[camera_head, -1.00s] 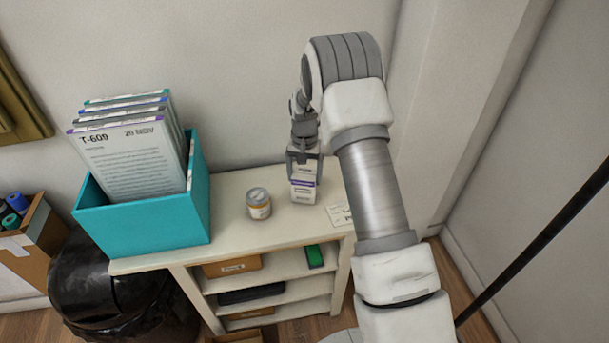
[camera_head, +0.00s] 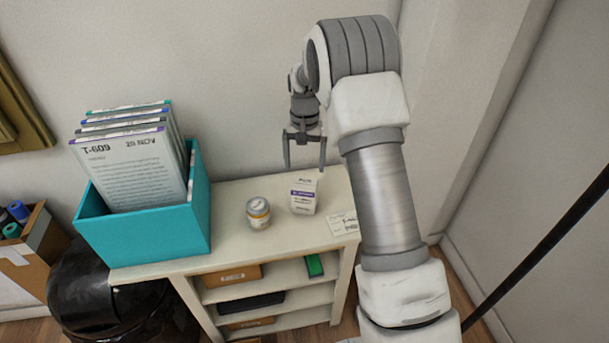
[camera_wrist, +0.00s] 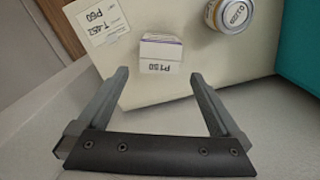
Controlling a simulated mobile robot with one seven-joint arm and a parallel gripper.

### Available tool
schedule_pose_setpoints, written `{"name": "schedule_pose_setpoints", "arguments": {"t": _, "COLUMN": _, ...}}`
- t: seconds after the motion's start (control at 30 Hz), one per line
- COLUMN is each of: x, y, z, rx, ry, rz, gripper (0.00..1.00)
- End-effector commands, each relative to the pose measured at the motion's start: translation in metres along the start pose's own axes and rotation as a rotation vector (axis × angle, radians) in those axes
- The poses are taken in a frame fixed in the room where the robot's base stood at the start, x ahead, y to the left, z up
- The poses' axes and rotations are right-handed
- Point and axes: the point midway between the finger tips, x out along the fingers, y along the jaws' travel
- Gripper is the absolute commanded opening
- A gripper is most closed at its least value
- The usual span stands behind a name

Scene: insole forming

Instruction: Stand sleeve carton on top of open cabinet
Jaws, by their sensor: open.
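The sleeve carton (camera_head: 304,193), white with a purple band, stands upright on the top of the open cabinet (camera_head: 235,250). In the wrist view the carton (camera_wrist: 161,52) shows its top and a printed face, beyond the fingertips. My gripper (camera_head: 304,167) is open and empty, above the carton and apart from it. Both fingers of my gripper (camera_wrist: 161,82) show in the wrist view with nothing between them.
A small jar (camera_head: 258,212) stands left of the carton. A label card (camera_head: 343,222) lies to its right. A teal bin (camera_head: 150,238) of folders fills the cabinet's left end. The shelves below hold boxes and a green item (camera_head: 314,265). A wall is behind.

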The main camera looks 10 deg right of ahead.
Motion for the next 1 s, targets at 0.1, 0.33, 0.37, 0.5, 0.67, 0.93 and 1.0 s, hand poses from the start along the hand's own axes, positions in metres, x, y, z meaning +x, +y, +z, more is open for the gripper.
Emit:
{"name": "schedule_pose_setpoints", "arguments": {"t": 0.1, "x": -0.019, "y": 0.000, "z": -0.001, "rx": 0.000, "ry": 0.002, "rz": -0.001, "gripper": 1.00}}
{"name": "schedule_pose_setpoints", "arguments": {"t": 0.33, "x": -0.040, "y": 0.001, "z": 0.003, "rx": -0.005, "ry": 0.008, "rz": -0.005, "gripper": 1.00}}
{"name": "schedule_pose_setpoints", "arguments": {"t": 0.37, "x": -0.045, "y": 0.002, "z": 0.005, "rx": -0.008, "ry": 0.012, "rz": -0.007, "gripper": 1.00}}
{"name": "schedule_pose_setpoints", "arguments": {"t": 0.5, "x": -0.079, "y": 0.008, "z": 0.020, "rx": -0.031, "ry": 0.045, "rz": -0.024, "gripper": 1.00}}
{"name": "schedule_pose_setpoints", "arguments": {"t": 0.67, "x": -0.122, "y": 0.018, "z": 0.048, "rx": -0.069, "ry": 0.091, "rz": -0.046, "gripper": 1.00}}
{"name": "schedule_pose_setpoints", "arguments": {"t": 0.93, "x": -0.180, "y": 0.038, "z": 0.102, "rx": -0.136, "ry": 0.172, "rz": -0.075, "gripper": 1.00}}
{"name": "schedule_pose_setpoints", "arguments": {"t": 1.0, "x": -0.192, "y": 0.044, "z": 0.118, "rx": -0.154, "ry": 0.193, "rz": -0.081, "gripper": 1.00}}
